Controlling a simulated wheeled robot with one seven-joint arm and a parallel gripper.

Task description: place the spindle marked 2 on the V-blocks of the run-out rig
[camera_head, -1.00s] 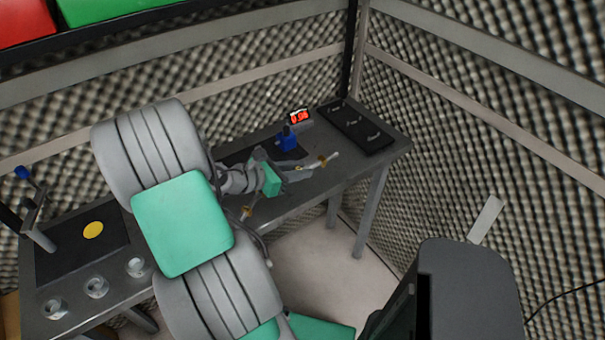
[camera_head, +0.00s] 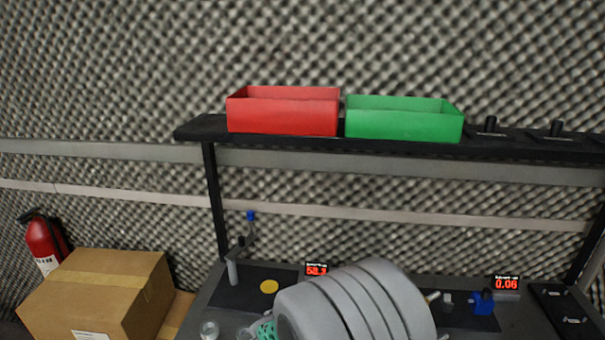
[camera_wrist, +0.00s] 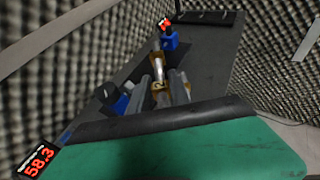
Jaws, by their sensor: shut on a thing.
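In the wrist view my gripper (camera_wrist: 161,88) is shut on a slim metal spindle with brass-coloured parts (camera_wrist: 158,86); a dark mark like a 2 shows on the brass between the fingers. The spindle points away from me toward the blue block of the run-out rig (camera_wrist: 170,41). In the head view the rig's blue block (camera_head: 483,302) stands on a dark mat at the right of the bench, beside a small grey block (camera_head: 447,301). My arm hides the gripper and most of the spindle there. I cannot tell whether the spindle touches the V-blocks.
A red bin (camera_head: 283,114) and a green bin (camera_head: 404,121) stand on the shelf (camera_head: 195,129) above the bench. A display reads 0.06 (camera_head: 506,283), another 58.3 (camera_head: 316,269). A black tray (camera_head: 563,312) lies far right. A carton (camera_head: 95,293) stands left.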

